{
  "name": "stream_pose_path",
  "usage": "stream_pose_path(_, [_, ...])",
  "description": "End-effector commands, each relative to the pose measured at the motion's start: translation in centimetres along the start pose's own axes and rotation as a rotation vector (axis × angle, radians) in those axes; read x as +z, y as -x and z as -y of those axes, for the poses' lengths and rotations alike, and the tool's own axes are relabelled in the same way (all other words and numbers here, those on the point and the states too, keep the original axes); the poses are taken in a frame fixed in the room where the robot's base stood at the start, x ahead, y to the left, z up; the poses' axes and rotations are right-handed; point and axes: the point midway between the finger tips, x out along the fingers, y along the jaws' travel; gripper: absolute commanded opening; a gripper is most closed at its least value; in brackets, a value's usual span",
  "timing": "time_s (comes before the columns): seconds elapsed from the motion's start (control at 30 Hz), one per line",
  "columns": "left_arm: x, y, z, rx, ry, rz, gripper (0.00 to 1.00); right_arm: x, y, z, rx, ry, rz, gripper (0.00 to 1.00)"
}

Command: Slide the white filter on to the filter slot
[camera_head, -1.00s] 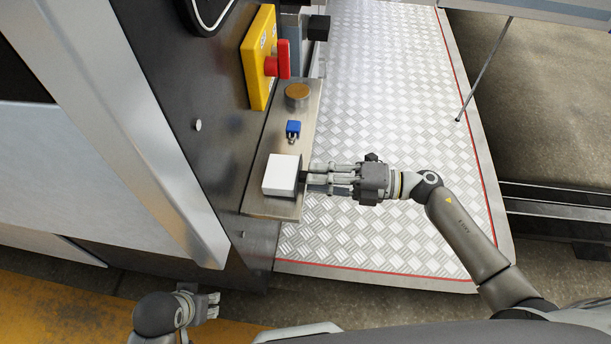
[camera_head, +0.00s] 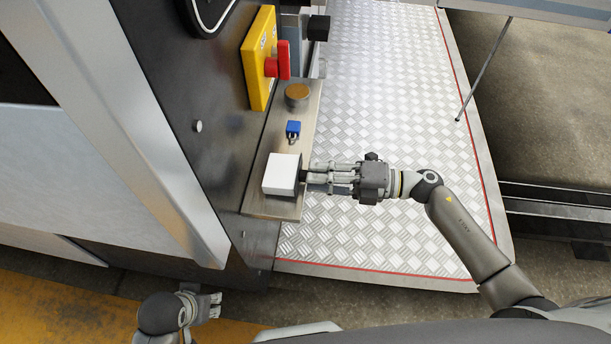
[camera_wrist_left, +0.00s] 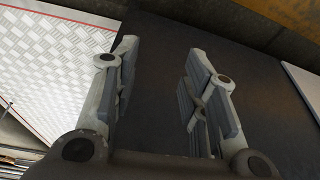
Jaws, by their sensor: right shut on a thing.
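The white filter (camera_head: 281,174) is a white block on the metal shelf (camera_head: 262,208) at the machine's side, near the shelf's front end. My right gripper (camera_head: 308,175) comes from the right and is shut on the filter's right side, at a small dark part. The exact contact is too small to make out. My left gripper (camera_head: 215,304) is low and left, away from the filter; in the left wrist view (camera_wrist_left: 160,55) its fingers are apart with nothing between them. I cannot make out the filter slot.
A blue padlock (camera_head: 293,129) and a round brown-topped knob (camera_head: 297,92) are on the shelf behind the filter. A yellow box with a red switch (camera_head: 272,66) is on the machine wall further back. The chequered metal platform (camera_head: 390,110) to the right is clear.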

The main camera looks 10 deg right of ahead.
Motion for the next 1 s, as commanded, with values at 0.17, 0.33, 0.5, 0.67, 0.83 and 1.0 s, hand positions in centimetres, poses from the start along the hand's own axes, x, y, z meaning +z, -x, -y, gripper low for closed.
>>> stream_pose_path(0.17, [0.8,-1.1,-0.1,0.001,0.0,0.02,0.4,0.0,0.0,-0.4,0.001,0.001,0.0,0.0])
stream_pose_path(0.33, [0.9,-1.9,-0.2,0.003,-0.002,0.02,0.4,0.0,0.0,-0.7,0.001,0.001,0.0,0.0])
stream_pose_path(0.5, [1.0,-2.7,-0.3,0.005,-0.003,0.021,0.4,0.0,0.0,-1.0,0.001,0.0,0.0,0.0])
stream_pose_path(0.67, [1.4,-3.5,-0.3,0.005,-0.004,0.027,0.4,0.0,0.0,-1.2,0.001,0.001,0.0,0.0])
stream_pose_path(0.83, [1.5,-4.2,-0.2,0.004,-0.004,0.029,0.4,0.0,0.1,-1.5,0.001,0.0,0.0,0.0])
stream_pose_path(1.0, [1.6,-5.0,-0.2,0.003,-0.005,0.028,0.4,0.0,0.1,-1.8,0.001,0.0,0.0,0.0])
